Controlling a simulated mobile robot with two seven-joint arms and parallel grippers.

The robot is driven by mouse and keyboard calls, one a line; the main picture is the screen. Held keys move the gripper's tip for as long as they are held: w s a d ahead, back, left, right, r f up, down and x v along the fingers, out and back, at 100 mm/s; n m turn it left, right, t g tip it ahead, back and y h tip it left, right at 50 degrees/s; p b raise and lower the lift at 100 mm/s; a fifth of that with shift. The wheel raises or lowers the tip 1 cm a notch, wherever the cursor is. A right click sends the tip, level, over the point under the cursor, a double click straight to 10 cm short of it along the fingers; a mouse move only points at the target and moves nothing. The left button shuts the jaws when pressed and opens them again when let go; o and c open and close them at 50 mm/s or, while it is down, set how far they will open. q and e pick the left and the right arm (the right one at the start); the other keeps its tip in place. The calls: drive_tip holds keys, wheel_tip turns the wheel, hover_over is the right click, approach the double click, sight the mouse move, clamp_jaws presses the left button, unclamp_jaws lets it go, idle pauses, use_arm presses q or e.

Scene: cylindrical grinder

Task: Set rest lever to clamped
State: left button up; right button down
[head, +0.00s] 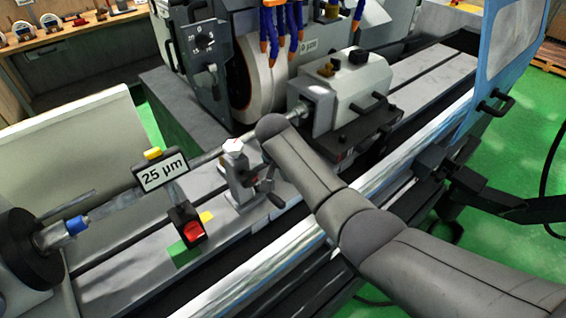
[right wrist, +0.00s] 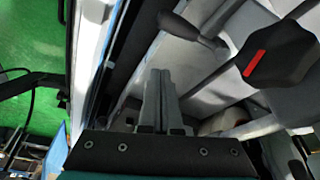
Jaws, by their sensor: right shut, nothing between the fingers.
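The steady rest (head: 240,175) stands on the machine table below the workpiece shaft, with a dark handle (head: 267,186) on its right side. In the right wrist view a dark lever with a rounded end (right wrist: 188,30) lies beyond the fingertips, beside a black knob with a red stripe (right wrist: 282,50). I cannot tell the lever's setting. My right gripper (right wrist: 160,72) is shut and empty, its two grey fingers together just short of the lever, with no clear contact. In the head view my right arm reaches toward the rest and its fingers are hidden. My left gripper is out of view.
A "25 µm" sign (head: 163,172) and a red-button block (head: 190,226) stand left of the rest. The tailstock (head: 347,85) and grinding wheel (head: 243,75) are behind it. A blue-framed door (head: 512,40) is at the right.

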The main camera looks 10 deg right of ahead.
drive_tip(key=v, duration=0.4)
drive_tip(key=shift+w+a, duration=0.25)
idle(0.3)
